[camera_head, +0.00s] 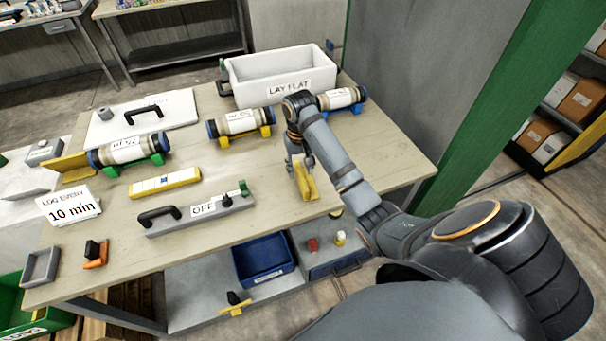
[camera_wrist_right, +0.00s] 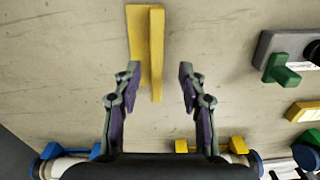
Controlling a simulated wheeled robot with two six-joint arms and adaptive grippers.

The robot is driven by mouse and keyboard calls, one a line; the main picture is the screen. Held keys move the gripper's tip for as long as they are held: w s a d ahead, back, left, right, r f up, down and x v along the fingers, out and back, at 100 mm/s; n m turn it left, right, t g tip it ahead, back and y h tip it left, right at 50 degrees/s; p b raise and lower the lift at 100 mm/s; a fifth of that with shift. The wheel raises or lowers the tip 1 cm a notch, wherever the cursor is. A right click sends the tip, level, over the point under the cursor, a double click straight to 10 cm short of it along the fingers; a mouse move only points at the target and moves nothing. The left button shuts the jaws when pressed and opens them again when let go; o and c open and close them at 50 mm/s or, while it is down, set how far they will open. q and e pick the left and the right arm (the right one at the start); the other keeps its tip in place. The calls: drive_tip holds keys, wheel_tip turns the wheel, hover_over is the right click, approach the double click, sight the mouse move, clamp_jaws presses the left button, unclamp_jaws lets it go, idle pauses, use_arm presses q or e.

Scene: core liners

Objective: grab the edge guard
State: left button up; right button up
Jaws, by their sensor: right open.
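A yellow angled edge guard (camera_head: 306,185) lies on the workbench near its front right edge. My right gripper (camera_head: 300,160) is over it, pointing down, with its fingers partly in front of it. In the right wrist view the edge guard (camera_wrist_right: 140,40) has one upright wall and one flat leg. There the right gripper (camera_wrist_right: 160,75) is open, with one finger on each side of the wall and a gap on the right; contact cannot be told. A similar yellow angled piece (camera_head: 68,168) stands at the bench's left side. My left gripper is not in view.
A grey box with a handle (camera_head: 200,213) lies left of the guard. Core tubes in cradles (camera_head: 240,122) and a white "LAY FLAT" tray (camera_head: 245,92) stand behind. A blue bin (camera_head: 262,262) is below the front edge. Bare bench (camera_head: 255,170) surrounds the guard.

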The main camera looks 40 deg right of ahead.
sight(302, 177)
drive_tip(key=f+b, duration=0.3)
drive_tip(key=shift+s+d+f, duration=0.2)
drive_tip(key=shift+s+f, duration=0.05)
drive_tip(key=shift+w+f+p, duration=0.15)
drive_tip(key=shift+f+p, duration=0.15)
drive_tip(key=shift+f, duration=0.5)
clamp_jaws()
